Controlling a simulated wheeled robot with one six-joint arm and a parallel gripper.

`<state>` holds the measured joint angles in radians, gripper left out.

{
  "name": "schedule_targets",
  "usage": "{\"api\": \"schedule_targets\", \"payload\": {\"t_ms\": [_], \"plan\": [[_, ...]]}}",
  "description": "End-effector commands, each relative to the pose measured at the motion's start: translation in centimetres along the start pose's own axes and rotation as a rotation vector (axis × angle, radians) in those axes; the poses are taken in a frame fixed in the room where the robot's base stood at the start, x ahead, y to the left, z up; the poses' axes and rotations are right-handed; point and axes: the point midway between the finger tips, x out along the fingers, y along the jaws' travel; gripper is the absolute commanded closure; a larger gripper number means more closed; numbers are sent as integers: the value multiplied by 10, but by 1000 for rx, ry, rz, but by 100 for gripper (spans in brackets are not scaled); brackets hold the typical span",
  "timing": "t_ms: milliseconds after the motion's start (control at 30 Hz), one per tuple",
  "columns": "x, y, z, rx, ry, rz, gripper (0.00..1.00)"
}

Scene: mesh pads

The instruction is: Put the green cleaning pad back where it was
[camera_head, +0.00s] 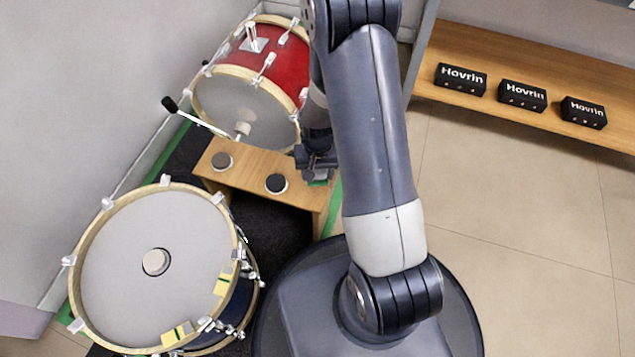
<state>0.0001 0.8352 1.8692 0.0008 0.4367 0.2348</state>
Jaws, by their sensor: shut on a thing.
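My gripper (318,174) is at the right end of a small wooden bench (245,175), partly behind my arm. It is shut on the green cleaning pad (319,183), of which only a thin green sliver shows below the fingers. Most of the pad is hidden, and I cannot tell whether it touches the bench top. Two round pads lie on the bench to the left: a grey one (221,161) and a black one (276,184).
A red drum (285,67) with a beater stands behind the bench. A large dark blue drum (120,265) stands at front left. A wooden shelf (540,90) at right holds three black Hovrin boxes (522,95). The tiled floor at right is clear.

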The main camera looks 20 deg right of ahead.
Motion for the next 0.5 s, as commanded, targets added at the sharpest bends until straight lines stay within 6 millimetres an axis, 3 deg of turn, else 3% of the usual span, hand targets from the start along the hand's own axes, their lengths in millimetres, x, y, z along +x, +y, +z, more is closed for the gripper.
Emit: {"api": "schedule_targets", "payload": {"t_ms": [233,500], "plan": [[35,0,0,0,-2,0,70],[36,0,0,0,0,0,70]]}}
